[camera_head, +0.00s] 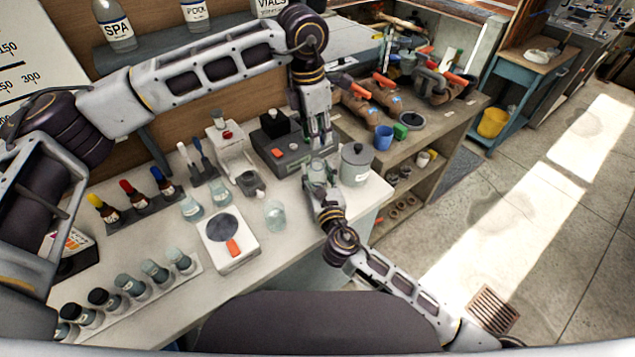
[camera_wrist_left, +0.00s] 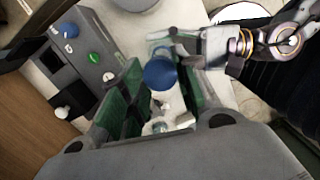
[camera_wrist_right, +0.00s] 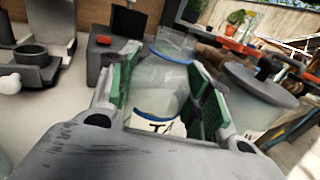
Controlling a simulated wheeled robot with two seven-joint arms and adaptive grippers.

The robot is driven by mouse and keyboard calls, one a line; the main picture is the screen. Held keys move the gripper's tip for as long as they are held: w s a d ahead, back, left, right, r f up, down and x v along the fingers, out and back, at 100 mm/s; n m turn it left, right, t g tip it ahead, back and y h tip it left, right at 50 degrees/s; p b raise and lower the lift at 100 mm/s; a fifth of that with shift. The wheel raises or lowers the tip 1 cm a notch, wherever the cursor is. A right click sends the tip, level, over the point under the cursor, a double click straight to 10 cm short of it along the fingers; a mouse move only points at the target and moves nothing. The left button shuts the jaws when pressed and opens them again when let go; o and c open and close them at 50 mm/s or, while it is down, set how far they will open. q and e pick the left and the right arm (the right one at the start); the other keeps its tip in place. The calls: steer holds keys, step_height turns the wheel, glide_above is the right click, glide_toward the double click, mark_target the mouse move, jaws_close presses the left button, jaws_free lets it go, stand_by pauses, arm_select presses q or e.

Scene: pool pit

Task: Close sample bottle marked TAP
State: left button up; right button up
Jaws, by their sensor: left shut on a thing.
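The clear sample bottle (camera_wrist_right: 160,82) shows between the fingers of my right gripper (camera_wrist_right: 165,100); its label is partly cut off and reads "TA". In the head view my right gripper (camera_head: 320,190) is low over the counter, around the bottle (camera_head: 317,172). I cannot tell whether its fingers press on the glass. My left gripper (camera_head: 320,143) points down just above and behind the bottle. In the left wrist view a round blue cap (camera_wrist_left: 160,74) sits between the left gripper's (camera_wrist_left: 160,95) green-padded fingers. The right gripper (camera_wrist_left: 200,50) shows just beyond the cap.
A grey lidded pot (camera_head: 355,165) stands close right of the bottle. A dark device (camera_head: 290,150) is behind it. A glass beaker (camera_head: 274,214) and a white plate device (camera_head: 228,240) stand to the left. The counter's right edge is near; a lower shelf (camera_head: 420,150) lies beyond.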

steer(key=c, duration=0.8)
arm_select(q)
steer(key=shift+f, duration=2.45)
steer(key=shift+f, duration=0.15)
steer(key=shift+f, duration=0.8)
steer(key=shift+f, duration=0.55)
arm_select(e)
jaws_close()
